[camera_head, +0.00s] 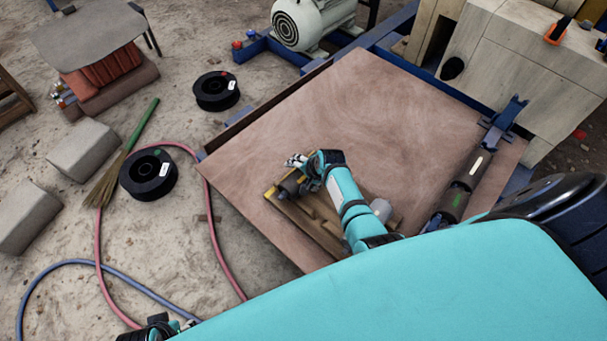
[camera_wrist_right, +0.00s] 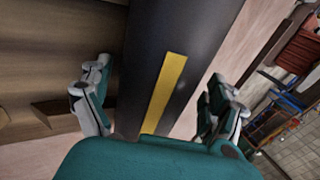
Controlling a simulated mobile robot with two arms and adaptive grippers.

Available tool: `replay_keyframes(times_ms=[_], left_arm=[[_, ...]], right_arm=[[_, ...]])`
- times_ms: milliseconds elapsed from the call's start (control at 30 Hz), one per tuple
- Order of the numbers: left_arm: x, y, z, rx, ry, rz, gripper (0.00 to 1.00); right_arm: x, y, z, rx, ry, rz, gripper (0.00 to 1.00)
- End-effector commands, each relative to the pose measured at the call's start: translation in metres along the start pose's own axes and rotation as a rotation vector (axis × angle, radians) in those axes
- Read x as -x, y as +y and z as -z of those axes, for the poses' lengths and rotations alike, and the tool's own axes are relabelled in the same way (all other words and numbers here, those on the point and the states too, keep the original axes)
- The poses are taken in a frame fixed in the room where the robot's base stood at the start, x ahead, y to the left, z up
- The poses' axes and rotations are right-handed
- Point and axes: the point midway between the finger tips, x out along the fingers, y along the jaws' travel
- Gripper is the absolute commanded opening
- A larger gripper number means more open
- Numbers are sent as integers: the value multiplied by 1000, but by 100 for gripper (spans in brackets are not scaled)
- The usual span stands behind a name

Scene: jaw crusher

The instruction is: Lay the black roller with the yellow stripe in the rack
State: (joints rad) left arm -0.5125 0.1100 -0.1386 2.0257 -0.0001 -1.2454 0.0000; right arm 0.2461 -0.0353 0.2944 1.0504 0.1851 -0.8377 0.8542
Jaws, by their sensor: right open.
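The black roller with the yellow stripe (camera_wrist_right: 165,85) shows large in the right wrist view, between the two fingers of my right gripper (camera_wrist_right: 160,110). The fingers are open on either side of it, and I see no firm grip. In the head view the right gripper (camera_head: 298,161) is over the far end of the wooden rack (camera_head: 318,232), where a dark roller end (camera_head: 289,187) shows. My arm hides much of the rack and roller. I cannot tell whether the roller is seated in a slot. Part of my left gripper (camera_head: 160,328) shows at the bottom edge, its jaws unclear.
Two dark rollers, one with a pale stripe (camera_head: 475,168) and one with a green stripe (camera_head: 454,202), lie at the table's right near a blue bracket (camera_head: 507,112). The brown tabletop (camera_head: 350,105) is clear beyond the rack. Black spools and hoses lie on the ground at left.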

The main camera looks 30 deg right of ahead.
Motion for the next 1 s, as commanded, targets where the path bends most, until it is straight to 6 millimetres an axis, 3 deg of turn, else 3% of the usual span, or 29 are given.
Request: replay_keyframes(times_ms=[200,367,800,1000], left_arm=[[-2,-2,0,-2,-2,3,42],[-2,-1,0,-2,-2,1,42],[-2,0,-1,-1,-2,0,42],[-2,0,-1,-1,-2,-1,42]], right_arm=[[-1,6,-3,-1,-6,-11,95],[10,4,-2,-1,-4,-6,95],[88,2,0,-1,0,-1,95],[113,1,0,0,0,-1,95]])
